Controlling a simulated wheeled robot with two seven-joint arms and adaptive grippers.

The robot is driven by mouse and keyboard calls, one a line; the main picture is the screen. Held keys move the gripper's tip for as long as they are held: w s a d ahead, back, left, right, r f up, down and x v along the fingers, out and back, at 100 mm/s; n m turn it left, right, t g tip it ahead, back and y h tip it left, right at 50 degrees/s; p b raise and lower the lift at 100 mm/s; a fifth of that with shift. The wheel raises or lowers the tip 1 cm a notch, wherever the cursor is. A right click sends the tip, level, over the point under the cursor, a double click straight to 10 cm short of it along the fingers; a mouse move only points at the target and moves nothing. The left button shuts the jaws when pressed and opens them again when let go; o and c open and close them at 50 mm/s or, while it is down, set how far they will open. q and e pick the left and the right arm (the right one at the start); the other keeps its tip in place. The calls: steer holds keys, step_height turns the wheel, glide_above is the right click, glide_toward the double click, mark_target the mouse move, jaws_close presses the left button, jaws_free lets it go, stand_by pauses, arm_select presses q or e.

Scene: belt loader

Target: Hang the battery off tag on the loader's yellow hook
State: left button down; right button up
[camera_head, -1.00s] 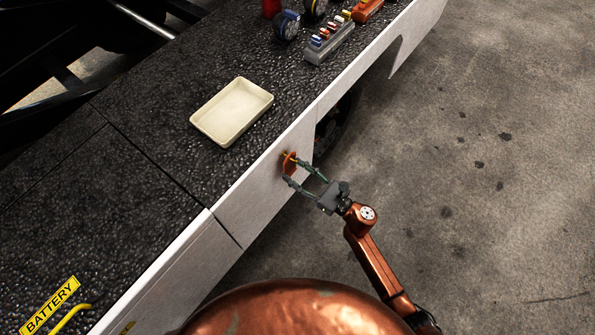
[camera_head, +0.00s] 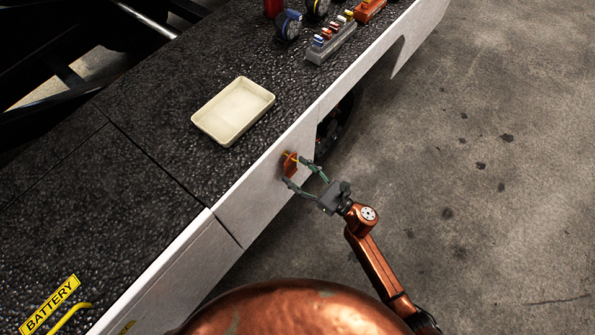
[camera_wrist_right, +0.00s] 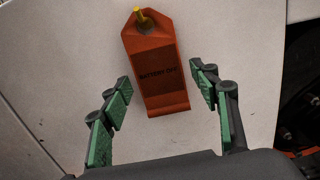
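The orange battery off tag (camera_wrist_right: 160,68) hangs on the yellow hook (camera_wrist_right: 139,13) at the loader's white side panel, with the hook's tip showing through the hole at the tag's top. The tag tilts a little in the right wrist view. In the head view the tag (camera_head: 289,165) and the yellow hook (camera_head: 293,157) show small on the side panel. My right gripper (camera_wrist_right: 163,84) is open, its green-padded fingers apart on either side of the tag and not touching it. It also shows in the head view (camera_head: 307,172). My left gripper is not in view.
A cream tray (camera_head: 197,122) lies on the black textured deck. Behind it stand a grey rack (camera_head: 331,45) with small coloured pieces and blue round items (camera_head: 288,25). A yellow BATTERY label (camera_head: 50,305) is at lower left. The concrete floor at right is clear.

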steer(key=shift+o, duration=0.7)
steer(key=shift+s+d, duration=0.1)
steer(key=shift+d, duration=0.1)
steer(key=v, duration=1.1)
steer(key=shift+s+d, duration=0.2)
steer(key=shift+d, duration=0.05)
steer(key=shift+f, duration=0.1)
